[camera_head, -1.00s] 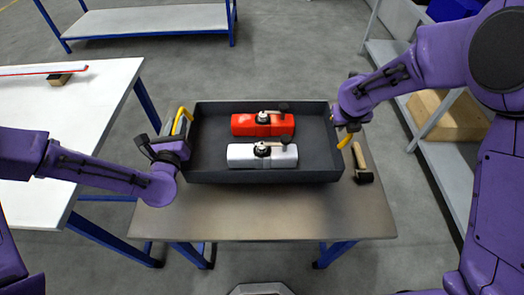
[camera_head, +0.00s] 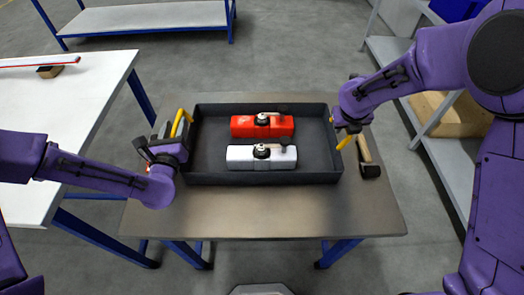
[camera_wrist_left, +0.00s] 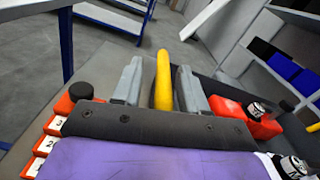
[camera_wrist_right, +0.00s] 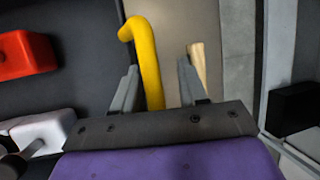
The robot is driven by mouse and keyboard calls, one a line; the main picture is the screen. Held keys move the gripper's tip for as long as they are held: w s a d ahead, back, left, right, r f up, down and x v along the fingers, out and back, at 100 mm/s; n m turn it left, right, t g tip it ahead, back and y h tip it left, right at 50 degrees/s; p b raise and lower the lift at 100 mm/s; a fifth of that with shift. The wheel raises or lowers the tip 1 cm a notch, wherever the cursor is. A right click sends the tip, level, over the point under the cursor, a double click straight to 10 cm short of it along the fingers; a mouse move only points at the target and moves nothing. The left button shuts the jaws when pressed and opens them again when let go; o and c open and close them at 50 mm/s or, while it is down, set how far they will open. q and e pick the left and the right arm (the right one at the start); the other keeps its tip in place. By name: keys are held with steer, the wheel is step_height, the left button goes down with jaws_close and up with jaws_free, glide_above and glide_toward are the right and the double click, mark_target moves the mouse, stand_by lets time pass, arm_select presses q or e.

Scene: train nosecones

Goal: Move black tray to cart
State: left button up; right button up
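The black tray (camera_head: 262,178) is at the middle table (camera_head: 262,217); I cannot tell whether it rests flat on it. A red block (camera_head: 250,126) and a white block (camera_head: 247,158) lie in it. My left gripper (camera_head: 166,147) is at the tray's left side. In the left wrist view its fingers stand open on both sides of a yellow handle (camera_wrist_left: 163,80), with gaps. My right gripper (camera_head: 346,124) is at the tray's right side. In the right wrist view its fingers stand open around the other yellow handle (camera_wrist_right: 147,65). No cart is identifiable.
A hammer-like tool (camera_head: 368,160) lies on the table right of the tray. A white-topped table (camera_head: 70,120) stands at the left. Grey shelving (camera_head: 440,155) with a cardboard-coloured box (camera_head: 452,122) is at the right. A low shelf unit (camera_head: 150,17) stands behind.

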arm_select(q)
steer(key=shift+s+d+r, duration=0.1)
steer(key=shift+d+r, duration=0.1)
arm_select(e)
steer(key=shift+a+r, duration=0.1)
steer(key=shift+a, duration=0.05)
steer(key=shift+a, duration=0.1)
arm_select(q)
steer(key=s, duration=0.8)
steer(key=shift+a, duration=0.2)
arm_select(e)
steer(key=v, duration=1.2)
arm_select(q)
steer(key=shift+d, duration=0.1)
arm_select(e)
steer(key=shift+s, duration=0.1)
